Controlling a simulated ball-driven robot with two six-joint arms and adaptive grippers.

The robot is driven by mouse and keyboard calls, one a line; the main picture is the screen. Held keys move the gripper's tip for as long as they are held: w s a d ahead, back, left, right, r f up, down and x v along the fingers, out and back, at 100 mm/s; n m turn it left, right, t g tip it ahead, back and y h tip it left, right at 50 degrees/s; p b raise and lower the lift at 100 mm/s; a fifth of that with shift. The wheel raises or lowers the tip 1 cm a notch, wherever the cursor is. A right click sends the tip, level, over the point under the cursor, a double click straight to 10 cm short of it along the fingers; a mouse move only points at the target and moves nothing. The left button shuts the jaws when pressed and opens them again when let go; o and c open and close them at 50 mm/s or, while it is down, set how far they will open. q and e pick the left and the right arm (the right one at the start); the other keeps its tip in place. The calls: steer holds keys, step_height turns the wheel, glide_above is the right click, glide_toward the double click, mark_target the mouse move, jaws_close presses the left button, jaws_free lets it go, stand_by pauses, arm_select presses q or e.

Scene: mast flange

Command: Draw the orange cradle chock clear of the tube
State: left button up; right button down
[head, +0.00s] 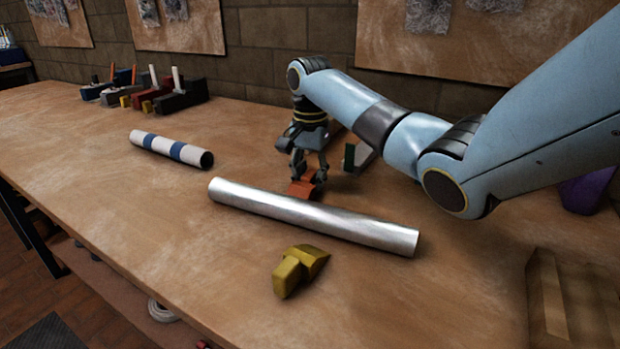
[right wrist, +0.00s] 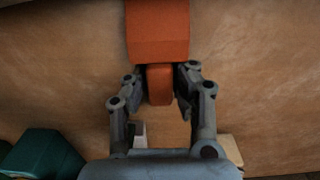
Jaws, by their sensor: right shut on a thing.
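The orange cradle chock (head: 302,188) lies on the bench just behind the silver tube (head: 312,216), close to its middle. In the head view I cannot tell whether chock and tube touch. My right gripper (head: 308,177) reaches down to the chock from behind. In the right wrist view the wide body of the orange chock (right wrist: 158,30) is at the top, and its narrow tab (right wrist: 160,84) sits between the fingers of my right gripper (right wrist: 161,88), which is shut on it. A yellow chock (head: 298,268) lies on the near side of the tube. My left gripper is not in view.
A white and blue banded tube (head: 170,148) lies to the left. Several coloured blocks (head: 150,95) stand at the back left. A wooden box (head: 570,305) is at the lower right, and a purple object (head: 588,190) is at the right. The bench's front left is clear.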

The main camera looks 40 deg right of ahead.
steer(key=shift+w+d, duration=0.35)
steer(key=shift+d, duration=0.45)
steer(key=shift+w+d, duration=0.3)
steer(key=shift+d, duration=0.45)
steer(key=c, duration=1.1)
jaws_free()
step_height(320, 180, up, 8)
steer(key=p, duration=0.9)
steer(key=shift+s+a, duration=0.1)
